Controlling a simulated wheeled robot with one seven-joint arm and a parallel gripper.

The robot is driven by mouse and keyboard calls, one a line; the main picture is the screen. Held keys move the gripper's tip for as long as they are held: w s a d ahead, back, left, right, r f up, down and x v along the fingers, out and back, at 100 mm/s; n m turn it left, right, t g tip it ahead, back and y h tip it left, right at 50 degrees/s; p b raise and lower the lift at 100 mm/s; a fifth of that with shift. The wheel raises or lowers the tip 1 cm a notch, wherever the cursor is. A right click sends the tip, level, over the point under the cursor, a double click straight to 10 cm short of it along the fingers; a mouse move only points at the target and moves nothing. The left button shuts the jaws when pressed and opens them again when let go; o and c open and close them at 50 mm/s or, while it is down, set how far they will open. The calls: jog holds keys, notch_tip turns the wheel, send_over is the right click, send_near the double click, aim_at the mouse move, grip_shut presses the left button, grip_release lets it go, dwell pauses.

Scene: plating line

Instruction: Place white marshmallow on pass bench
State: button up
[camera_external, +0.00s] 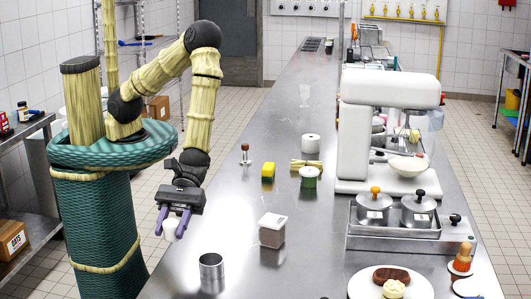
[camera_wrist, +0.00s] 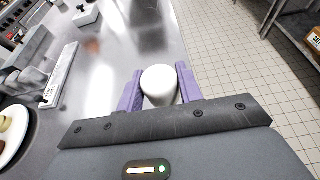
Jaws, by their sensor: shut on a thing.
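The white marshmallow (camera_wrist: 160,84) is a short white cylinder between the two purple fingers of my gripper (camera_wrist: 160,92) in the wrist view. In the external view my gripper (camera_external: 173,222) points down at the left edge of the long steel bench, shut on the marshmallow (camera_external: 170,229). The marshmallow hangs beside the bench's left edge; its height relative to the top is hard to tell. The pass bench appears to be the long steel bench (camera_external: 240,185), which runs from the front to the far wall.
Near my gripper on the bench stand a steel cup (camera_external: 211,267) and a clear tub with a white lid (camera_external: 272,230). A plate of food (camera_external: 362,291) is at the front right. Bare steel lies between.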

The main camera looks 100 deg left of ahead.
jog(key=p, duration=0.1)
send_over(178, 273)
jog(key=shift+d+f, duration=0.1)
jog(key=shift+f, duration=2.8)
jog(key=shift+f+p, duration=0.7)
jog(key=shift+f, duration=1.4)
jog(key=shift+f, duration=0.2)
jog(key=o, duration=0.7)
jog(key=shift+c, duration=0.2)
jog(key=shift+r, duration=0.1)
